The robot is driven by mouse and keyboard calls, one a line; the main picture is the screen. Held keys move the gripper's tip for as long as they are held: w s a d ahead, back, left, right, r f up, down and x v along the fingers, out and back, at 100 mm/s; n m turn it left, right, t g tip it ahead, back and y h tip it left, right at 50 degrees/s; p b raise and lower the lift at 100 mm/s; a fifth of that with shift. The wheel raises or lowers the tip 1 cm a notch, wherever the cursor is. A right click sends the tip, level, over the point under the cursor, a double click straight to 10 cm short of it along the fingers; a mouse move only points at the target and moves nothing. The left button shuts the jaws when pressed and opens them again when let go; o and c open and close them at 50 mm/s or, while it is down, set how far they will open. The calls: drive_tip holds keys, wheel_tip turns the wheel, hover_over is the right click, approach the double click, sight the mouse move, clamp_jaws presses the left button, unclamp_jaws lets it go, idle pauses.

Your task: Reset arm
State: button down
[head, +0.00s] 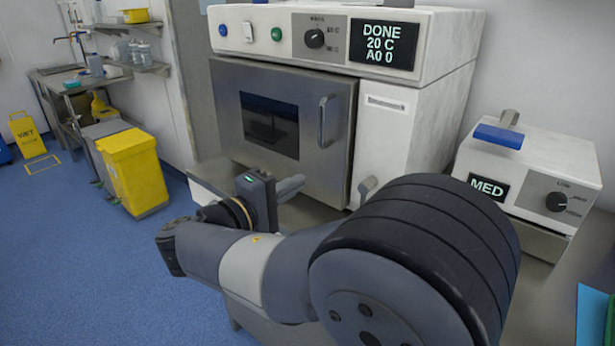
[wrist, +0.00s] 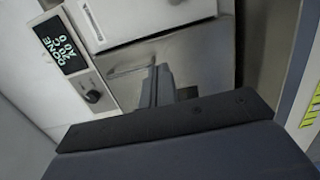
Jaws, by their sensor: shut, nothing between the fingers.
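My arm (head: 270,275) reaches from the lower right toward the left, in front of the steel-doored machine (head: 225,100). My gripper (head: 292,185) is at the arm's far end, in front of the lower part of the door and pointing right in the head view. Its fingers also show in the wrist view (wrist: 157,82), close together and with nothing held. The machine's door (head: 230,140) is shut, and its display (head: 388,44) reads "DONE 20 C A0 0". The display also shows, tilted, in the wrist view (wrist: 60,43). I cannot tell the exact gap from fingers to door.
A white unit (head: 530,160) marked "MED" stands at right with a blue-ended object (head: 498,136) on top. A yellow bin (head: 133,170) and a wet-floor sign (head: 28,135) stand at left. The blue floor (head: 80,270) at lower left is clear.

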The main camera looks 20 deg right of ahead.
drive_tip(key=shift+v, duration=0.9)
